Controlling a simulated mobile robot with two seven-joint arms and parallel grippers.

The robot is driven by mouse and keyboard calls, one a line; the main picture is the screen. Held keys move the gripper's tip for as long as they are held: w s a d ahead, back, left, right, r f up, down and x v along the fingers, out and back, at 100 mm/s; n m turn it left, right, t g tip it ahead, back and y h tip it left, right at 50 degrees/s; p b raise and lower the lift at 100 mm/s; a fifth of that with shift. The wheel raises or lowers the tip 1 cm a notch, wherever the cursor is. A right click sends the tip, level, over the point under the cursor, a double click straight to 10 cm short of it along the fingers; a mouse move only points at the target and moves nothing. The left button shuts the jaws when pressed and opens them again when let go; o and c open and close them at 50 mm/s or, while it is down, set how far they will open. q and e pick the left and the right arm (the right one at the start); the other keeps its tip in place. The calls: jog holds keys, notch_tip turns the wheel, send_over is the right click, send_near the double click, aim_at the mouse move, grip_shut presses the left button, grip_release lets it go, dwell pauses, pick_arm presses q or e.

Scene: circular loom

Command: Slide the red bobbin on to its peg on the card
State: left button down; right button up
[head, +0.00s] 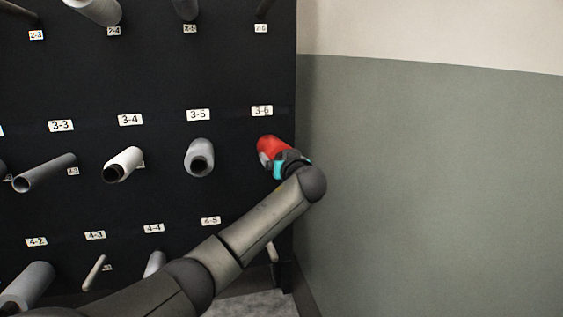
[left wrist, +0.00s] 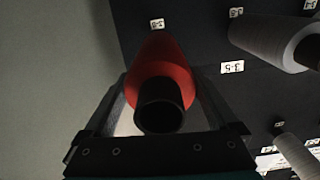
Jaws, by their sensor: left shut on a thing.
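The red bobbin (head: 269,147) is in front of the black card (head: 230,70), just below the label 3-6 (head: 262,111), near the card's right edge. My left gripper (head: 277,157) is shut on it. In the left wrist view the red bobbin (left wrist: 163,70) lies between the two fingers of my left gripper (left wrist: 160,95), its dark hollow end towards the camera and its far end towards the card. Its peg is hidden behind the bobbin, and I cannot tell whether the bobbin is around it. My right gripper is not in view.
A grey bobbin (head: 199,158) sits left of the red one under label 3-5, and a white bobbin (head: 123,164) under 3-4. Several more bobbins and pegs stick out of the card. A green and cream wall (head: 430,180) stands to the right, with free room before it.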

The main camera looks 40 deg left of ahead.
pick_arm(q)
jog(key=shift+b+x, duration=0.95)
jog(key=shift+x, duration=0.65)
jog(key=shift+w+a+r, duration=0.1)
jog(key=shift+w, duration=0.1)
jog(key=shift+a, duration=0.1)
jog(key=shift+w+a, duration=0.1)
jog(key=shift+w, duration=0.05)
grip_release()
jog(key=shift+s+d+p, duration=0.3)
jog(key=shift+d, duration=0.1)
jog(key=p+v, duration=0.6)
jog(key=v, duration=0.8)
jog(key=shift+s, duration=0.15)
